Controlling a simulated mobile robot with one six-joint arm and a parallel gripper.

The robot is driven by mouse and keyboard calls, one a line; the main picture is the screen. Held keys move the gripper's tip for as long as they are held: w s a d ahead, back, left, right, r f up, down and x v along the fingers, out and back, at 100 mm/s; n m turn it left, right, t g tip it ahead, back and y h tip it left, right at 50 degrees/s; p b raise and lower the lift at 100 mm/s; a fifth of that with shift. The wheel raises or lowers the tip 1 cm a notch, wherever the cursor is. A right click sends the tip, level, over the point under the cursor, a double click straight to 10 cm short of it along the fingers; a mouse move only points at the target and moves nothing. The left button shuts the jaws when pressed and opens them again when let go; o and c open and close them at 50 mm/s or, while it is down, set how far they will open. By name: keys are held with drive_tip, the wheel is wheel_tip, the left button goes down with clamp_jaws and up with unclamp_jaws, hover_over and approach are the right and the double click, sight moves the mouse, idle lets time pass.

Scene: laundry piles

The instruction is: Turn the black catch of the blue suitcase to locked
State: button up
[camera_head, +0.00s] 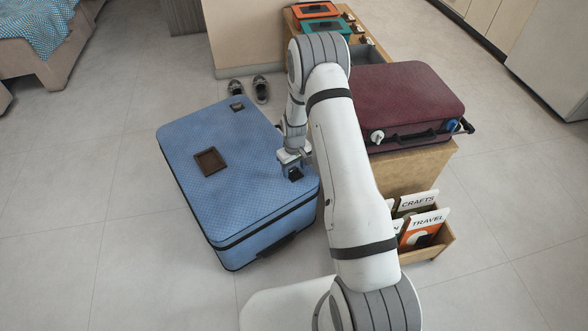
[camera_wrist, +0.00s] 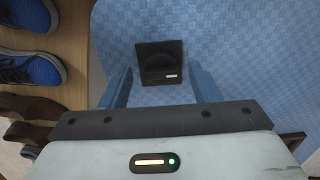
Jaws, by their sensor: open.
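The blue suitcase (camera_head: 225,195) lies flat on the floor with its lid shut. A black catch (camera_head: 295,174) sits near its right edge, partly behind my gripper (camera_head: 290,160). In the wrist view that catch (camera_wrist: 160,60) is a square black plate with a round dark part and a small pale label. My gripper (camera_wrist: 160,75) is open, its two blue fingers to the left and right of the catch's near part, with nothing held. I cannot tell whether the fingers touch it.
A burgundy suitcase (camera_head: 405,100) lies on a wooden unit (camera_head: 410,168) to the right. Blue shoes (camera_wrist: 30,70) show at left in the wrist view. Dark shoes (camera_head: 261,89) stand behind; the left floor is clear.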

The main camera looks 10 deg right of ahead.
drive_tip(key=c, duration=1)
drive_tip(key=shift+m, duration=0.3)
drive_tip(key=m, duration=0.3)
drive_tip(key=shift+m, duration=0.4)
drive_tip(key=m, duration=0.4)
drive_tip(key=shift+m, duration=0.3)
drive_tip(key=m, duration=0.4)
drive_tip(key=shift+m, duration=2.5)
